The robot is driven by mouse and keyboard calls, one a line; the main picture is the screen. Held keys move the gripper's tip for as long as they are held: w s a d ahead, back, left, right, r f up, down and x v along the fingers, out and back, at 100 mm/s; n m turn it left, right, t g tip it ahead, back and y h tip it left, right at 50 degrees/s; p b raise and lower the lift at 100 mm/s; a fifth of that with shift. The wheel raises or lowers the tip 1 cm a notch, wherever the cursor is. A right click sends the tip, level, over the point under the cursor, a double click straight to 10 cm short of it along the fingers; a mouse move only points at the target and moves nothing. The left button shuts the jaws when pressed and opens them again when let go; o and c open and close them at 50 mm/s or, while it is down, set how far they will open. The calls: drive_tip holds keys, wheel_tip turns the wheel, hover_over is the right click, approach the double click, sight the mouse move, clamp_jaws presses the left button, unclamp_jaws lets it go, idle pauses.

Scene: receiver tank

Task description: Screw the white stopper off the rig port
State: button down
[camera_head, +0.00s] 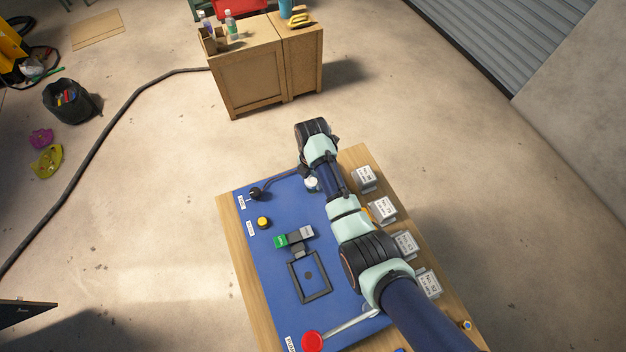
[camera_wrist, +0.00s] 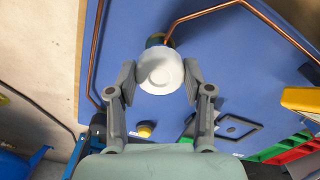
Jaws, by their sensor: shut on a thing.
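The white stopper (camera_wrist: 160,71) is a round white cap between my two fingers in the wrist view. It also shows as a small white shape (camera_head: 312,184) beside my wrist in the head view. My gripper (camera_wrist: 159,80) is shut on it, one finger on each side. The rig port behind the stopper is mostly hidden; a dark and yellowish collar (camera_wrist: 157,40) shows just past its edge. I cannot tell how far the stopper is threaded on.
The blue panel (camera_head: 270,285) lies on a wooden bench, with a black knob (camera_head: 256,193), a yellow button (camera_head: 264,223), a green-and-grey block (camera_head: 293,237) and a red knob (camera_head: 312,341). Copper pipe (camera_wrist: 205,11) runs close to the stopper. Labelled grey boxes (camera_head: 382,208) line the right side.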

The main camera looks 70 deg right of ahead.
drive_tip(key=n, duration=0.2)
drive_tip(key=shift+n, duration=0.3)
drive_tip(key=shift+c, duration=1.9)
unclamp_jaws()
